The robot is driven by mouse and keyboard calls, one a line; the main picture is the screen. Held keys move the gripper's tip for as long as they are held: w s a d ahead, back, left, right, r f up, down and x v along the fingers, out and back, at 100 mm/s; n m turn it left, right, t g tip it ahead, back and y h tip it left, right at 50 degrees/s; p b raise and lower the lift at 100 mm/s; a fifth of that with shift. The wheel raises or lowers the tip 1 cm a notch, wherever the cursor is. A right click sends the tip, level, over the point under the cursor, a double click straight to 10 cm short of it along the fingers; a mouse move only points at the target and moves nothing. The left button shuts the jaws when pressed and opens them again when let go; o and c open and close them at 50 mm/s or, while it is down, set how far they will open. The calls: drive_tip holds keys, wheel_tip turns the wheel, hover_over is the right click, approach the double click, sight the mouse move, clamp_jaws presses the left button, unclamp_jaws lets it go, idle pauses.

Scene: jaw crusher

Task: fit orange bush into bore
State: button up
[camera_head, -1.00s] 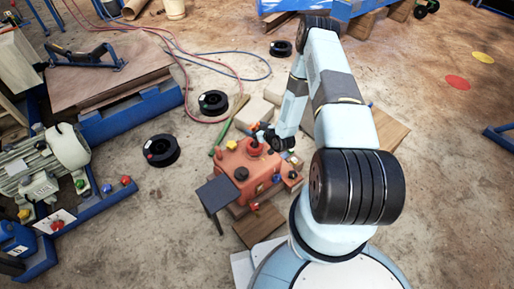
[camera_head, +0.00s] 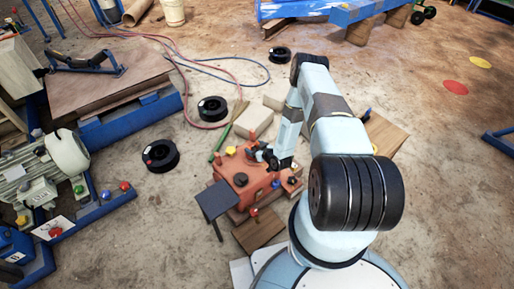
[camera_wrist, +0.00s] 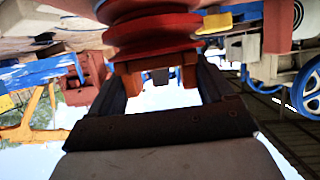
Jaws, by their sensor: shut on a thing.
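My gripper (camera_head: 266,155) is low over the orange-red crusher housing (camera_head: 228,191). In the wrist view my gripper (camera_wrist: 160,70) has its two dark fingers closed around a ribbed, round, red-orange piece, which I take to be the orange bush (camera_wrist: 152,35). Smaller orange parts show between the fingers below it. In the head view the gripper and arm largely hide the held piece. A dark round spot (camera_head: 240,179) on top of the housing may be a bore; I cannot tell. The bush's seating is not visible.
A red post (camera_head: 221,159) and a yellow knob (camera_head: 230,150) stand on the housing. A dark plate (camera_head: 214,200) stands at its left front. Wooden blocks (camera_head: 253,121) lie behind and a board (camera_head: 385,133) lies right. Black spools (camera_head: 160,155) lie on the floor.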

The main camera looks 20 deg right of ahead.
drive_tip(key=o, duration=1.1)
drive_tip(key=shift+w, duration=0.1)
